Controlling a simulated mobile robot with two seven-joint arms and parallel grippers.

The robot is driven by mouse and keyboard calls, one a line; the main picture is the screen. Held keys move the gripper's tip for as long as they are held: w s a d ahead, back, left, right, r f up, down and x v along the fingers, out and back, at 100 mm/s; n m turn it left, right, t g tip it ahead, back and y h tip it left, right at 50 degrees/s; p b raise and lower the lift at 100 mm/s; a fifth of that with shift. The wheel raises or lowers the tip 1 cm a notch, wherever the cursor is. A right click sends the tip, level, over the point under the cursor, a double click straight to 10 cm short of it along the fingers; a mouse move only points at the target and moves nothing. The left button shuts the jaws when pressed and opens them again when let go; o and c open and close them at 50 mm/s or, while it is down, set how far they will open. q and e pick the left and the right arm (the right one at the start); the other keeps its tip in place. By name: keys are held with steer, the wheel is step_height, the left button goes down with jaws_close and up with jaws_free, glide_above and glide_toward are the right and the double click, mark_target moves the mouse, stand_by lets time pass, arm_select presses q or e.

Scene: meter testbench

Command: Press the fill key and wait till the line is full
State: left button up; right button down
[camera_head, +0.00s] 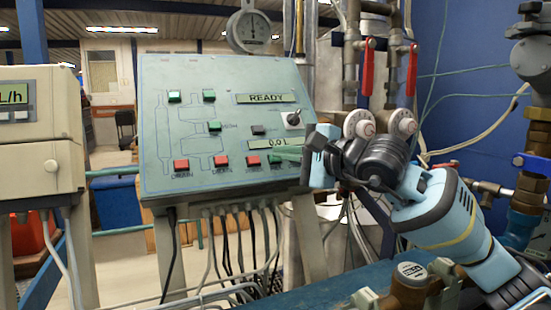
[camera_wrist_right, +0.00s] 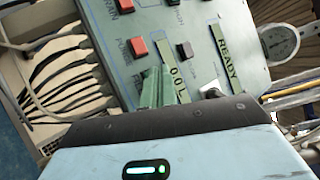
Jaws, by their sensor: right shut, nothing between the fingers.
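A sloped grey-green control panel (camera_head: 190,135) stands in the middle of the head view, with several green and red keys. One display (camera_head: 264,98) reads READY and a lower one (camera_head: 280,142) reads 0.0 L. My right gripper (camera_head: 274,155) is shut and empty, its green fingers at the panel's lower right, by the red keys (camera_head: 253,161). In the wrist view its fingertips (camera_wrist_right: 157,74) are beside a red key (camera_wrist_right: 138,47); contact is unclear. My left gripper is out of view.
A round dial gauge (camera_head: 249,31) stands above the panel. Pipes with red lever handles (camera_head: 367,68) and white round dials (camera_head: 403,122) are at the right, near my right arm. A beige meter box (camera_head: 40,140) is at the left. Cables hang below the panel.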

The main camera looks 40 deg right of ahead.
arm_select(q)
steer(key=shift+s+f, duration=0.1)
arm_select(e)
steer(key=shift+w+f, duration=0.25)
stand_by(0.9)
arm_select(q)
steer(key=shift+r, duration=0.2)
arm_select(e)
steer(key=shift+s+r, duration=0.55)
steer(key=shift+a, duration=0.1)
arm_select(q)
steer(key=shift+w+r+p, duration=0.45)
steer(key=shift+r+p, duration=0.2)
arm_select(e)
steer(key=shift+s+a+r, duration=0.2)
steer(key=shift+s+r, duration=0.65)
steer(key=shift+s, duration=0.1)
steer(key=shift+s+a+r, duration=0.2)
steer(key=shift+s+r, duration=0.6)
steer(key=shift+s, duration=0.1)
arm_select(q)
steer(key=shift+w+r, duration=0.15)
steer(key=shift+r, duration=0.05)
arm_select(e)
steer(key=shift+s+a+r, duration=0.15)
steer(key=shift+s+r, duration=0.35)
stand_by(2.7)
